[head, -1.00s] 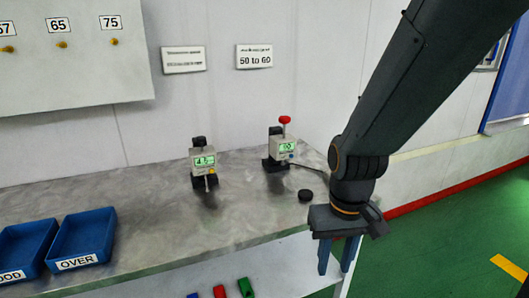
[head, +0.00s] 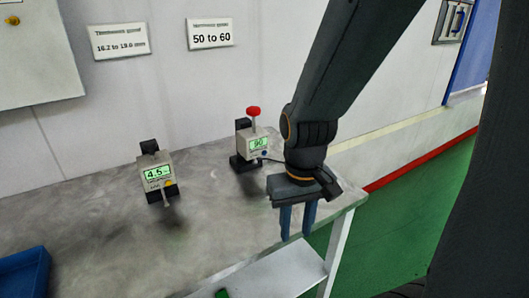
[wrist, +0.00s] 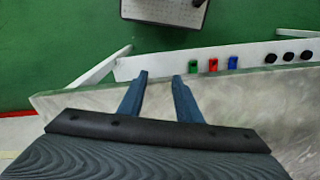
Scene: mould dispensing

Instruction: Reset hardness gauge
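The hardness gauge (head: 252,146) stands upright at the back of the grey bench. It has a pale body, a red knob (head: 254,111) on top, a green display reading 90 and a small blue button (head: 263,154) at its lower right front. My gripper (head: 297,237) hangs to the right of and nearer than the gauge, by the bench's right front edge, apart from it. Its two blue fingers point down. In the wrist view my gripper (wrist: 160,77) is open, with nothing between the fingers. The gauge is not in the wrist view.
A thickness gauge (head: 156,176) with a yellow button, reading 4.5, stands to the left. A blue tray (head: 24,270) is at lower left. A white lower shelf (wrist: 250,53) carries green, red, blue and black pieces. The bench (head: 105,225) is clear between tray and gauges.

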